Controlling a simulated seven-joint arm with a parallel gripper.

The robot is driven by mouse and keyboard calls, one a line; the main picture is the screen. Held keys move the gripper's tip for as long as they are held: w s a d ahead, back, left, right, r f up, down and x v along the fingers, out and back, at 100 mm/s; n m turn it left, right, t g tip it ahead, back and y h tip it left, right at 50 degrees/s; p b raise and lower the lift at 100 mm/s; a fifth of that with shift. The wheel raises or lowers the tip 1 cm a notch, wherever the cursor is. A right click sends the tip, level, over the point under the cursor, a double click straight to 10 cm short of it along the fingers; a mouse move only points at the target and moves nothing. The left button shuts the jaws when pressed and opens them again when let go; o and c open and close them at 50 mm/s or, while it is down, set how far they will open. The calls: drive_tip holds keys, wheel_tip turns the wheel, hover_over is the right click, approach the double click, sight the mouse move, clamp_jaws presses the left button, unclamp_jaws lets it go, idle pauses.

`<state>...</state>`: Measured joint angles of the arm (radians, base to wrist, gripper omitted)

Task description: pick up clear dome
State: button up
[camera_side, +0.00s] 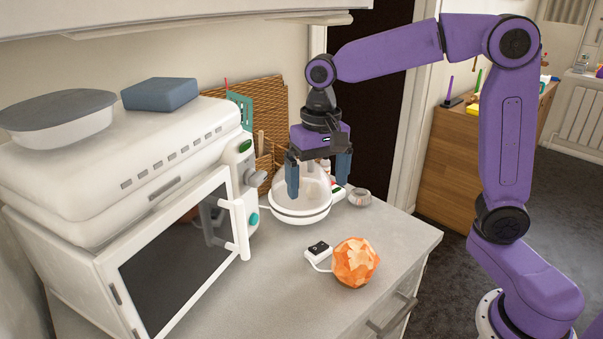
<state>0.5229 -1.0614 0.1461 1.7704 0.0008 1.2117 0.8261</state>
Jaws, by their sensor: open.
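A pale see-through shape that looks like the clear dome (315,190) is on a round white base (300,217) on the counter, beside the microwave. Its outline is faint and partly hidden by my fingers. My gripper (317,189) points down over it with its two blue fingers apart. One finger is at the left of the dome and the other is at the right. I cannot tell whether the fingers touch it.
A white microwave (175,262) stands close on the left, its handle towards the base. A small grey round item (360,197) sits at the right.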

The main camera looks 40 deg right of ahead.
drive_tip(key=w+d+r+m, duration=0.1)
drive_tip(key=w+d+m, duration=0.4)
drive_tip(key=w+m, duration=0.45)
drive_tip(key=m, duration=0.5)
approach(301, 173)
drive_tip(key=shift+w+d+r, duration=0.3)
drive_tip(key=shift+w+d, duration=0.1)
drive_tip(key=shift+w, duration=0.2)
drive_tip(key=shift+w+d+r, duration=0.25)
drive_tip(key=shift+w+d, duration=0.1)
drive_tip(key=shift+w, duration=0.3)
drive_tip(key=shift+w+d+f, duration=0.1)
drive_tip(key=shift+d, duration=0.1)
drive_tip(key=shift+f, duration=0.3)
drive_tip(key=shift+d+f, duration=0.2)
drive_tip(key=shift+f, duration=3.15)
drive_tip(key=c, duration=1.2)
drive_tip(key=shift+r, duration=0.1)
